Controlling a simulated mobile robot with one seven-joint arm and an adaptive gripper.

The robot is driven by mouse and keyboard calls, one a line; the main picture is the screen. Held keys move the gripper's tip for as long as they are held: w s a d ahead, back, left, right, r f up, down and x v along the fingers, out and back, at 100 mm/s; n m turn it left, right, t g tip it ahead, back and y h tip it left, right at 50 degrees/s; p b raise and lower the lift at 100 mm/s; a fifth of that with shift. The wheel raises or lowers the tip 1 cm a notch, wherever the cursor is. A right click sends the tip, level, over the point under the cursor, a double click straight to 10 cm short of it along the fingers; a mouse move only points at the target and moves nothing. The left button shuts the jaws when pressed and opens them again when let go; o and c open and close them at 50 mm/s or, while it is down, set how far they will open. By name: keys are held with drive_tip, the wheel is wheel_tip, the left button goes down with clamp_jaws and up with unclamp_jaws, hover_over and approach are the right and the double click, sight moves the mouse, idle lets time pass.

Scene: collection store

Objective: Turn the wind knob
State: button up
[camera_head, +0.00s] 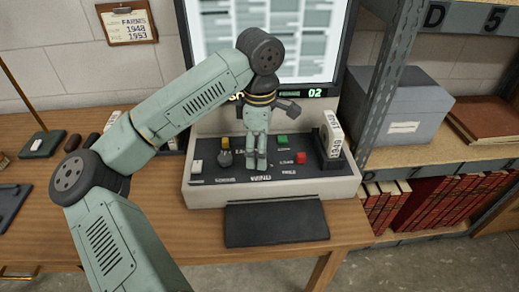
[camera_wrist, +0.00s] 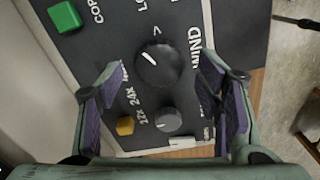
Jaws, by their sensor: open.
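The wind knob (camera_wrist: 158,63) is a large round black knob with a white pointer line, beside the "WIND" label in the wrist view. It sits on the dark panel of the microfilm reader's base (camera_head: 205,190). My gripper (camera_wrist: 161,70) is open above the panel, with the wind knob between its two purple-padded fingertips as seen in the wrist view. In the head view my gripper (camera_head: 256,160) points down just behind the "WIND" label and hides the knob.
A smaller grey knob (camera_wrist: 168,119), a yellow button (camera_wrist: 125,126), a green button (camera_wrist: 65,17), a white switch (camera_head: 197,166) and a red button (camera_head: 301,158) are close by. A white film box (camera_head: 331,140) stands at the panel's right. The lit screen (camera_head: 310,40) rises behind.

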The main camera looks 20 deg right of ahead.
drive_tip(key=shift+f, duration=1)
drive_tip(key=c, duration=1.2)
drive_tip(key=shift+o, duration=0.2)
